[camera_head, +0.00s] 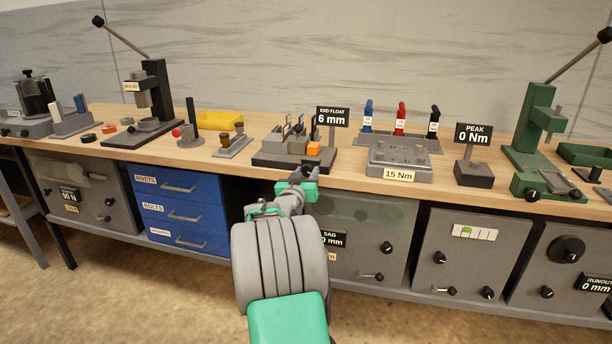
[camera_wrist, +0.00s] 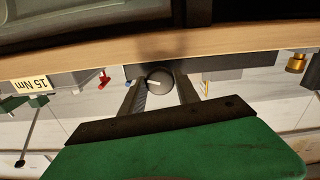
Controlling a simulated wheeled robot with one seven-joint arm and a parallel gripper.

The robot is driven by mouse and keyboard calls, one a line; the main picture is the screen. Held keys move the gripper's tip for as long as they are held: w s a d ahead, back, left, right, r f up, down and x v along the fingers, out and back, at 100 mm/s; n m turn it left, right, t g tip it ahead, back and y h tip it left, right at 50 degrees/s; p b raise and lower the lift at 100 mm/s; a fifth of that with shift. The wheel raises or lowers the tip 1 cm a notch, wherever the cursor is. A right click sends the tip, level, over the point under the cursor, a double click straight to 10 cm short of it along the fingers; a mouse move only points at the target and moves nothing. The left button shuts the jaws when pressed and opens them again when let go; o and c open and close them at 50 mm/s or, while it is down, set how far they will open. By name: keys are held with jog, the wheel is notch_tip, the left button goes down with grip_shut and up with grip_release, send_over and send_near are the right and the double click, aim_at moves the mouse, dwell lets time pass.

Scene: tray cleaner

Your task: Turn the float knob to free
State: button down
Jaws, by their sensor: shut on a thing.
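The float knob (camera_wrist: 158,85) is a round dark grey dial with a pale pointer line, seen between my fingers in the wrist view. The line points left in that picture, and no label for a setting is readable. My gripper (camera_head: 299,184) is at the bench's front edge, just in front of the end float fixture (camera_head: 283,160); it also shows in the wrist view (camera_wrist: 160,95), shut with a finger on each side of the knob. My gripper hides the knob in the head view. The end float display (camera_head: 332,117) reads 6 mm.
The wooden bench top (camera_head: 222,163) runs across the scene. A 15 Nm block (camera_head: 399,160) and a peak display (camera_head: 474,134) stand to the right. Blue drawers (camera_head: 178,212) and grey cabinets (camera_head: 459,255) are below.

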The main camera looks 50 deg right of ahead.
jog(key=n, duration=0.5)
jog(key=shift+s, duration=0.1)
jog(key=n, duration=0.3)
jog(key=n+p, duration=0.1)
jog(key=n, duration=0.1)
jog(key=shift+r+n, duration=0.2)
jog(key=shift+n, duration=0.2)
jog(key=n+p, duration=0.3)
jog(key=n, duration=0.3)
jog(key=shift+p, duration=0.3)
jog(key=n+p, duration=0.3)
jog(key=n, duration=0.2)
jog(key=shift+d, duration=0.1)
jog(key=c, duration=1.2)
grip_release()
jog(key=shift+f, duration=0.1)
jog(key=o, duration=0.3)
jog(key=shift+f, duration=0.1)
